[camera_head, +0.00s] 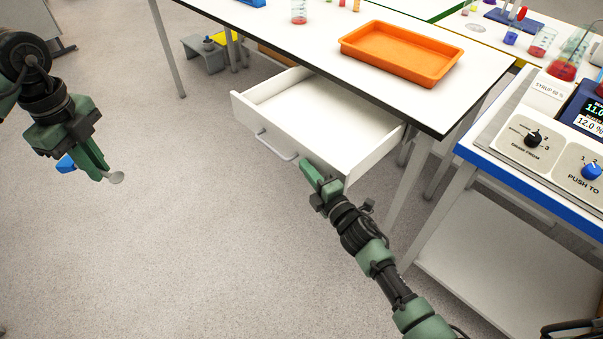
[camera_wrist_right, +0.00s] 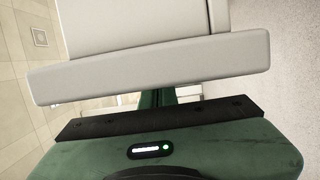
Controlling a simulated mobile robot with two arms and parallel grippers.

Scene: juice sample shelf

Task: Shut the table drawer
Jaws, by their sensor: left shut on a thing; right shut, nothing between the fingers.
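The white table drawer (camera_head: 252,119) is pulled out from under the table and looks empty inside. Its bar handle (camera_head: 272,148) is on the front panel. My right gripper (camera_head: 309,172) is shut and empty, close to the front panel, right of the handle. In the right wrist view, the pale drawer front (camera_wrist_right: 150,67) spans the picture just beyond the closed fingers (camera_wrist_right: 157,97); I cannot tell whether they touch it.
The white table (camera_head: 300,38) carries an orange tray (camera_head: 402,52) above the drawer. A bench with a control panel (camera_head: 545,135) and a blue edge stands at the right, with a lower shelf. The floor (camera_head: 190,240) in front of the drawer is clear.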

